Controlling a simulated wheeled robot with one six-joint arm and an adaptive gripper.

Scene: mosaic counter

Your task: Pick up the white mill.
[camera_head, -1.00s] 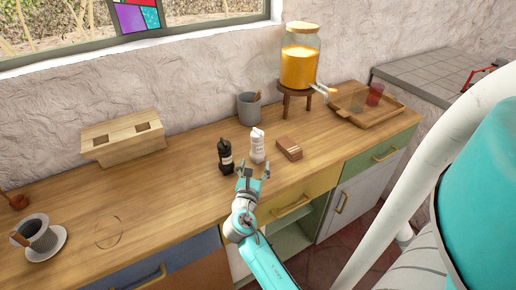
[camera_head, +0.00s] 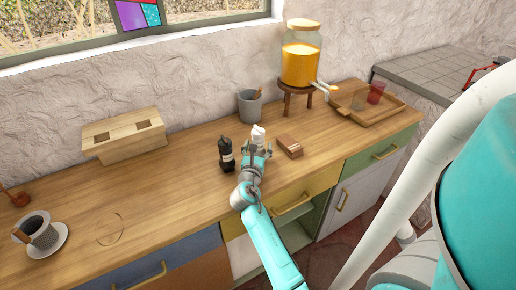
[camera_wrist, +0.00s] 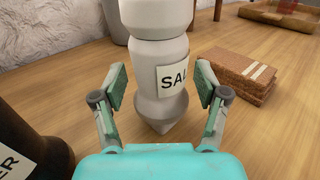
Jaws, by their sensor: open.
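The white mill (camera_head: 259,134) stands upright on the wooden counter, partly hidden by my gripper in the head view. In the wrist view the white mill (camera_wrist: 161,65) shows a label reading "SAL" and stands between the two fingers. My gripper (camera_wrist: 160,88) is open, with one finger on each side of the mill and a visible gap at each side. In the head view my gripper (camera_head: 257,150) is at the mill's near side. The black mill (camera_head: 226,155) stands just left of it; its dark body (camera_wrist: 28,145) shows at the lower left of the wrist view.
A stack of brown blocks (camera_head: 290,146) lies close right of the white mill. A grey cup (camera_head: 249,106) and a drink jar (camera_head: 300,62) on a stand are behind. A wooden tray (camera_head: 395,106) is at the right.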

